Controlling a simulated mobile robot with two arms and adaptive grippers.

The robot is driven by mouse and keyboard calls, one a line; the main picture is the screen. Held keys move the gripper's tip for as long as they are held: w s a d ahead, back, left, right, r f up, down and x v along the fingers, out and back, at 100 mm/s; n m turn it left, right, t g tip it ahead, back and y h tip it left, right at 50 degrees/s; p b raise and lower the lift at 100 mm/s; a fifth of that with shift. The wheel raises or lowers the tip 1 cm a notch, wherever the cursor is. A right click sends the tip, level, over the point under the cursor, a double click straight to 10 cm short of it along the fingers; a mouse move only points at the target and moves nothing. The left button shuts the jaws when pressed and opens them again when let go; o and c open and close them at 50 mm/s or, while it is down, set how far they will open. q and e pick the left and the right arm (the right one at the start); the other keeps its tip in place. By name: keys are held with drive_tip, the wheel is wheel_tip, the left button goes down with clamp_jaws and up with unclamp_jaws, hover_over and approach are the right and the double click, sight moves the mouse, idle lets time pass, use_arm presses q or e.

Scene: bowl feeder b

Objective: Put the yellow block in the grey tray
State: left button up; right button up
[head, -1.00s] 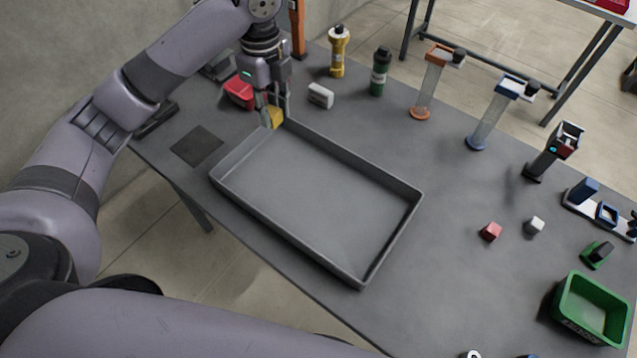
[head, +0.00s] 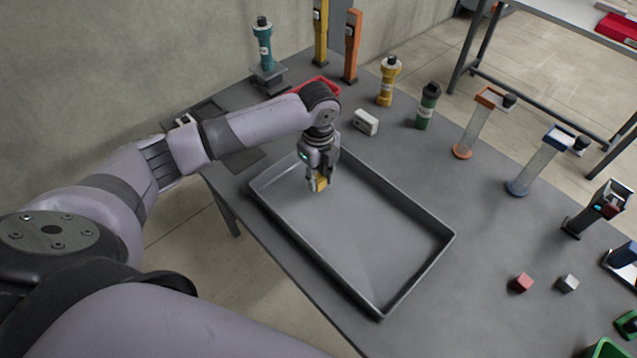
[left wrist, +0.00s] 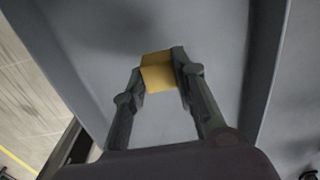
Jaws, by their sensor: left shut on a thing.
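The yellow block (head: 320,183) is between the fingers of my left gripper (head: 318,184), which is shut on it. The block and gripper are over the back left part of the grey tray (head: 385,235). In the left wrist view the block (left wrist: 158,72) sits between both fingertips (left wrist: 160,78), with the tray floor (left wrist: 205,30) behind it. How high the block is above the tray floor is hard to tell. My right gripper does not show.
A white box (head: 366,122), a yellow bottle (head: 389,82) and a green bottle (head: 428,106) stand behind the tray. A red bin (head: 318,86) is partly hidden behind my left arm. A red cube (head: 521,282) and a grey cube (head: 567,284) lie to the right. The tray's interior is otherwise empty.

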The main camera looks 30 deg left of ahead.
sight(319, 179)
use_arm(q)
drive_tip(key=shift+f, duration=1.7)
drive_tip(key=o, duration=1)
drive_tip(key=shift+f, duration=0.1)
wheel_tip(319, 179, up, 12)
drive_tip(key=shift+r+b, duration=0.15)
drive_tip(key=shift+b, duration=0.2)
